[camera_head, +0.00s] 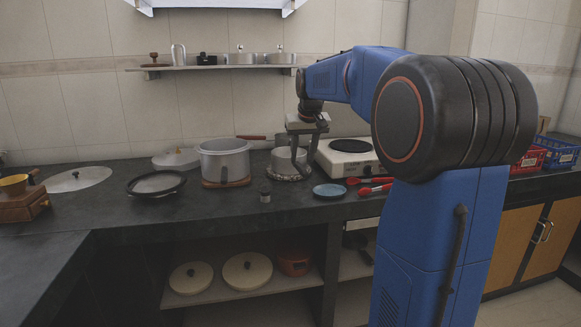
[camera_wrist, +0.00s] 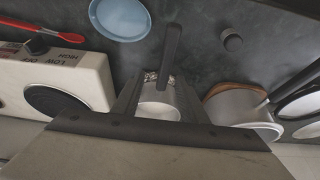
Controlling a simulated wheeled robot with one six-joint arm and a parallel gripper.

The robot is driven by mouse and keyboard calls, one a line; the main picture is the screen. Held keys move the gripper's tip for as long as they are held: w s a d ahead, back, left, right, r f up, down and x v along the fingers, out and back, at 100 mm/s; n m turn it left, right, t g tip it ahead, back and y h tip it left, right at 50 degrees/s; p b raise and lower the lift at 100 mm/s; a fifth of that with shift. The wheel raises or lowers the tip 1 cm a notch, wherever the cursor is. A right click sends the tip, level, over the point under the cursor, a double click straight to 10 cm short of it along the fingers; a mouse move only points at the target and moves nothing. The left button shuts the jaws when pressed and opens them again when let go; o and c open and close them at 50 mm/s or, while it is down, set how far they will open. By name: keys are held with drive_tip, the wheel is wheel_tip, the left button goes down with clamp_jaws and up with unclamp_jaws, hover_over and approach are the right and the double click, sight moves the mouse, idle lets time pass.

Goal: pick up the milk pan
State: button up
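The milk pan, a small steel pan (camera_head: 284,160), stands on a patterned trivet (camera_head: 290,177) near the middle of the counter. It also shows in the wrist view (camera_wrist: 158,112), below the middle. A dark bar that looks like its handle (camera_wrist: 171,55) extends upward there. My gripper (camera_head: 307,147) points down right above the pan, and its dark fingers partly hide it. In the wrist view the fingers (camera_wrist: 160,100) are spread, one on each side of the pan, with nothing clamped between them. I cannot tell whether they touch it.
A larger pot (camera_head: 224,161) stands close on the left. A white hot plate (camera_head: 335,161) is close on the right. A blue plate (camera_head: 329,190), red utensils (camera_head: 374,188) and a small dark shaker (camera_head: 265,192) lie in front. A wall shelf (camera_head: 180,69) hangs above.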

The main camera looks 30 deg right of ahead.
sight(300, 165)
drive_tip(key=shift+a+x, duration=0.2)
drive_tip(key=shift+x, duration=1.15)
drive_tip(key=shift+a+x, duration=0.15)
drive_tip(key=shift+x, duration=1.2)
clamp_jaws()
